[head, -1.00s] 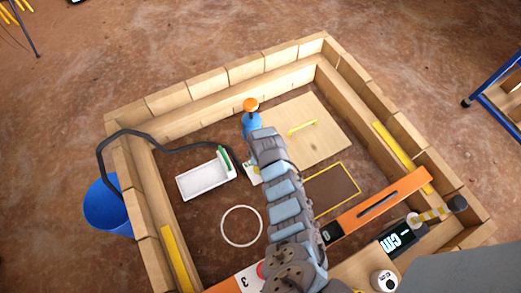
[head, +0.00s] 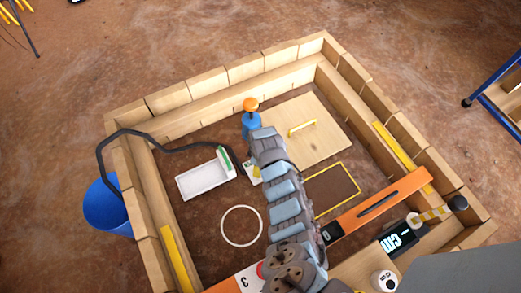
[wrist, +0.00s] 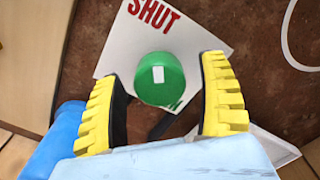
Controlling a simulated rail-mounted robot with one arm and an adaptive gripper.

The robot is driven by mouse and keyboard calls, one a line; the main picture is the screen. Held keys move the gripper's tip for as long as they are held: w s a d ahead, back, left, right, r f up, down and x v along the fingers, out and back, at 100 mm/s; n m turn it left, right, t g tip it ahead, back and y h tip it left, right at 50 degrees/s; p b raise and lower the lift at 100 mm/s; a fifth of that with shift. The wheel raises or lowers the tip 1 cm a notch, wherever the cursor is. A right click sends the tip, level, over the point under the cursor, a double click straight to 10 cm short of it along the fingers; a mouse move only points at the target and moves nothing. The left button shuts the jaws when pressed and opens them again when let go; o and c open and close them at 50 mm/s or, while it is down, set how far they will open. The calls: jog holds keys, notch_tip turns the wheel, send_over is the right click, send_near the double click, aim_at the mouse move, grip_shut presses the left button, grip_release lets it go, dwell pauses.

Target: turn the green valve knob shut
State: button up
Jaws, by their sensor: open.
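The green valve knob (wrist: 160,78) is round with a white rectangular mark on top. It sits on a white card (wrist: 125,45) with red letters SHUT; green lettering at the other side is mostly hidden under the knob. My gripper (wrist: 164,72) is open, its two yellow fingers on either side of the knob, with a visible gap to each. Whether the fingertips are down at knob height I cannot tell.
A blue item with an orange top (head: 250,108) stands close behind my arm. A white tray (head: 196,187) and black hose (head: 103,145) lie left. A wooden board with yellow handle (head: 325,110) is right. Low wooden walls (head: 205,83) enclose the area.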

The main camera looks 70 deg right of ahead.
notch_tip(320, 180, up, 12)
dwell(0.9)
jog(key=shift+f, duration=0.1)
dwell(0.6)
